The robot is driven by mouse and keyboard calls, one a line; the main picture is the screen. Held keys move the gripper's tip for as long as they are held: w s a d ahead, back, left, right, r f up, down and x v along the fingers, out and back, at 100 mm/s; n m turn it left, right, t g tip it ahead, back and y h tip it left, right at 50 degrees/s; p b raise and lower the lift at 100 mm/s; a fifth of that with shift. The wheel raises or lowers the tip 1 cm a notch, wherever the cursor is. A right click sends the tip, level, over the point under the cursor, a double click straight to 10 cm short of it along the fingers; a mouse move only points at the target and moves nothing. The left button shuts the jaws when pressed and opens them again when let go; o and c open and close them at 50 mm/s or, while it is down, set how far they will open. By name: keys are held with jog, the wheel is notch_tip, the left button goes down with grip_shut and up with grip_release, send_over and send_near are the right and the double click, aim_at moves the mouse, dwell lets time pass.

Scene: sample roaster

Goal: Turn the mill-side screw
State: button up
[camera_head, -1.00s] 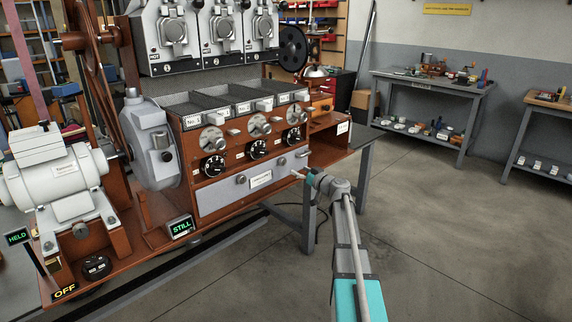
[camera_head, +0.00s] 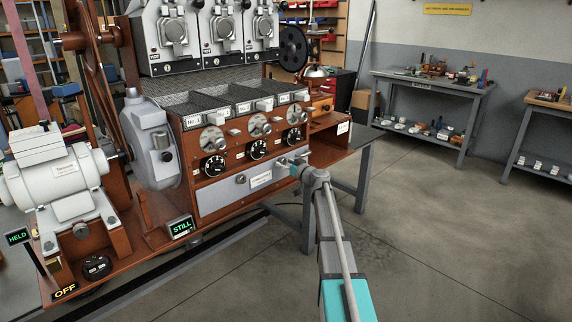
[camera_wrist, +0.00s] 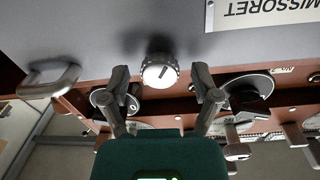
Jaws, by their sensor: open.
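The grey front panel (camera_head: 222,196) of the wooden machine carries two round screws beside its white label (camera_head: 261,179). One screw (camera_head: 240,180) is left of the label and clear of my arm. The other, toward the right end, is at my gripper (camera_head: 291,168). In the wrist view this right-hand screw (camera_wrist: 159,73) is a ribbed, pale-faced knob with a dark line on its face. The open fingertips of my gripper (camera_wrist: 160,80) stand on either side of it, with gaps. I cannot tell whether they reach its depth. The pictures do not name either screw as mill-side.
A bar handle (camera_wrist: 50,82) is near the fingers in the wrist view. Dials (camera_head: 258,149) and levers line the face above the panel. A grey round housing (camera_head: 150,140) and motor (camera_head: 55,175) stand left. The floor at right is clear.

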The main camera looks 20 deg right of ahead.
jog(key=shift+c, duration=0.3)
grip_shut()
